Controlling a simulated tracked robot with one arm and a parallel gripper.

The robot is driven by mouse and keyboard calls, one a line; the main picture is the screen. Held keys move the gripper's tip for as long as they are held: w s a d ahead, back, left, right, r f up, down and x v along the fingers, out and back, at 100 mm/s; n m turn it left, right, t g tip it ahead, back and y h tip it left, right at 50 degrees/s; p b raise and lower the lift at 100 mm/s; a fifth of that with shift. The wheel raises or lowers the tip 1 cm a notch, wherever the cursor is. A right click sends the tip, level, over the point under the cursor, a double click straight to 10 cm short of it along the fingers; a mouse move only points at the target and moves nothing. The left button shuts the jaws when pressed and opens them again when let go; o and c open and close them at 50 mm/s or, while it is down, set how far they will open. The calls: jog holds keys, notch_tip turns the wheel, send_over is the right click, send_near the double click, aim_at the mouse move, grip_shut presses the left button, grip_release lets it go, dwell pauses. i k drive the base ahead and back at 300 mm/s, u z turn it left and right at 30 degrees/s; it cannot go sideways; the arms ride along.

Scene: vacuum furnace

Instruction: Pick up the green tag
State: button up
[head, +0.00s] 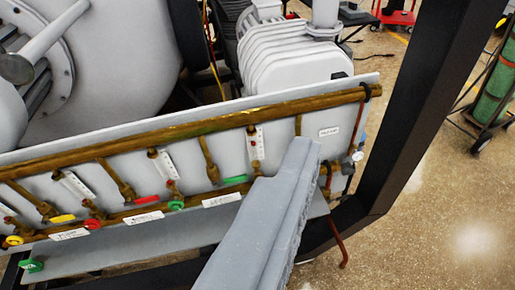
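Several green pieces show, and I cannot tell for certain which is the green tag. One small green piece (31,265) sits at the lower left by the grey ledge, apart from the valves. A green lever handle (235,180) and a round green knob (176,205) are on the brass valve row. My gripper (303,150) reaches up from the bottom centre as a long grey shape, in front of the panel's right part. It is to the right of all these green pieces and hides some of the pipework. I see nothing held, and its finger gap is not visible.
The sloping grey panel (330,112) carries brass pipes (200,128), red and yellow handles and white labels. A black frame post (410,110) stands close on the right. Grey furnace bodies fill the back. Open speckled floor (440,220) lies at right, with a green gas cylinder (495,90).

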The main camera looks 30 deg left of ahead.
aim_at(33, 266)
jog(key=u, duration=2.5)
jog(key=k, duration=0.55)
jog(key=z, duration=0.15)
jog(key=i, duration=1.35)
jog(key=z, duration=0.6)
